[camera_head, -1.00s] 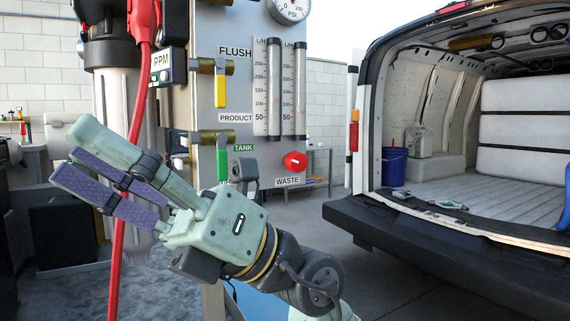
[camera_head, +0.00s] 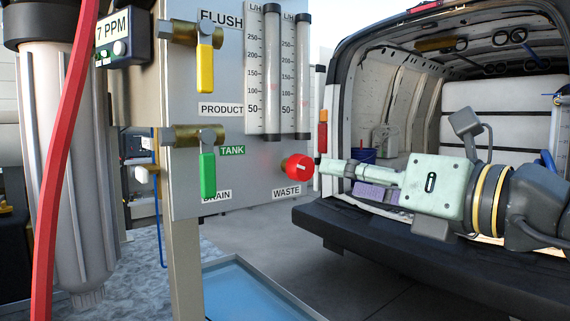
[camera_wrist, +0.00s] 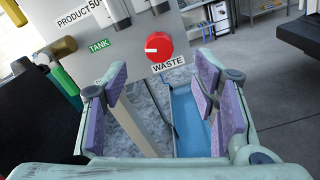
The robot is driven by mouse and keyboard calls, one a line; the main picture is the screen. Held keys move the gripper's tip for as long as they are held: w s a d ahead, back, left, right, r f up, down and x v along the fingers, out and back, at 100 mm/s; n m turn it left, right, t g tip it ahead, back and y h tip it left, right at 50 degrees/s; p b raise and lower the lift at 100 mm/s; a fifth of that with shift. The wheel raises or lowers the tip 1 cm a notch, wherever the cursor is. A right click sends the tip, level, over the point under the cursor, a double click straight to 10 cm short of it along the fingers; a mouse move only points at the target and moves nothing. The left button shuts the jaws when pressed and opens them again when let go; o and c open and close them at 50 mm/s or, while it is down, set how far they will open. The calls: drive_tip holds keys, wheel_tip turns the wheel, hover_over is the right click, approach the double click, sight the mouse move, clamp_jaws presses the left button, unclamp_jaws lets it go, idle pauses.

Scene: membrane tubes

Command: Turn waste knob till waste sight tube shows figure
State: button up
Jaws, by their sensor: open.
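The red waste knob (camera_head: 297,168) sits low on the grey panel, above the WASTE label (camera_head: 287,191). In the wrist view the knob (camera_wrist: 159,46) faces me, with a white mark pointing left. It lies between and beyond the two purple-padded fingers of my gripper (camera_wrist: 162,78). In the head view my gripper (camera_head: 338,177) is open, just right of the knob and pointing at it; contact cannot be told. Two clear sight tubes with L/H scales stand above: a left tube (camera_head: 271,72) and a right tube (camera_head: 303,76). Their level readings cannot be made out.
A yellow-handled valve (camera_head: 205,68) and a green-handled valve (camera_head: 208,174) stick out at the panel's left. A red hose (camera_head: 66,160) and a white filter housing (camera_head: 62,170) stand further left. A blue tray (camera_head: 245,293) lies below. The open van is behind my arm.

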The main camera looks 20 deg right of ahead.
sight(307, 167)
drive_tip(key=p+x, duration=0.2)
drive_tip(key=x, duration=0.8)
drive_tip(key=shift+w+p, duration=0.1)
drive_tip(key=shift+p, duration=0.25)
drive_tip(key=shift+c, duration=0.4)
drive_tip(key=c, duration=1.1)
